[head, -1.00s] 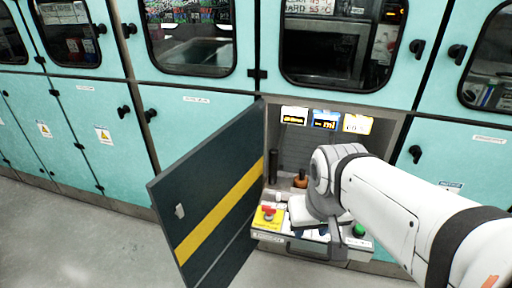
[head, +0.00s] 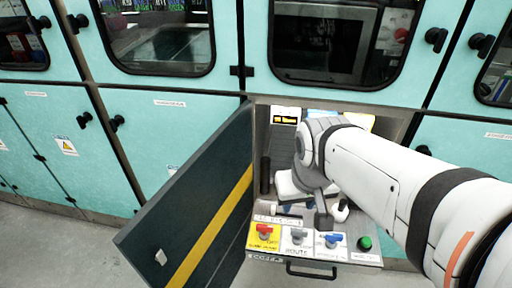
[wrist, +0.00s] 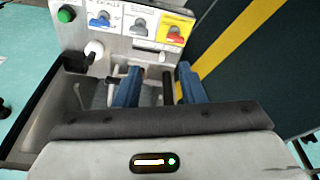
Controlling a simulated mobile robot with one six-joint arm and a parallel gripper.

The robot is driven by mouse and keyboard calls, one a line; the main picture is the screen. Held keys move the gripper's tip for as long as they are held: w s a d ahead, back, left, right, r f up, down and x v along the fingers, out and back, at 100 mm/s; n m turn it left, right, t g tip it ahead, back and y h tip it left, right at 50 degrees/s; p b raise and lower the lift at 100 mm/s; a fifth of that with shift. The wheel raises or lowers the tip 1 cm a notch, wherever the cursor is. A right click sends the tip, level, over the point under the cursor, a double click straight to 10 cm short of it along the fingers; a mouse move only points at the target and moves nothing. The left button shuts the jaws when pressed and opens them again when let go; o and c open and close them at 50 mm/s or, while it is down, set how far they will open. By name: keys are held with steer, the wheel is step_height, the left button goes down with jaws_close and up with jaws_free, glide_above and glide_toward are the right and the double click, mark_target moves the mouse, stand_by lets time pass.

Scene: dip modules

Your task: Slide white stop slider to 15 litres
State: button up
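A pull-out control panel (head: 315,256) sits in the open cabinet bay, and its top shows in the wrist view. A white rounded knob (wrist: 95,48) stands on it left of my fingers; it also shows in the head view (head: 340,207). A small pale strip with a slot (wrist: 150,57) lies just beyond my fingertips. I cannot tell for sure which part is the white stop slider, and the litre marks are unreadable. My gripper (wrist: 160,78) is open, with two blue fingers apart over the panel. A dark part shows between them, not gripped.
Red (head: 264,232), grey (head: 298,236) and blue (head: 332,239) handles line the panel's front, with a green button (head: 364,243) at right. The open dark door (head: 190,205) with a yellow stripe stands close on the left. Bay walls enclose the back.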

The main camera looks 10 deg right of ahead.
steer(key=shift+s, duration=0.1)
steer(key=m+g+b, duration=0.3)
steer(key=m+b, duration=0.1)
steer(key=b, duration=0.1)
glide_above(273, 206)
step_height(273, 206, down, 23)
steer(key=shift+d+f, duration=0.1)
steer(key=shift+f, duration=0.05)
step_height(273, 206, down, 8)
steer(key=shift+r, duration=0.1)
jaws_close()
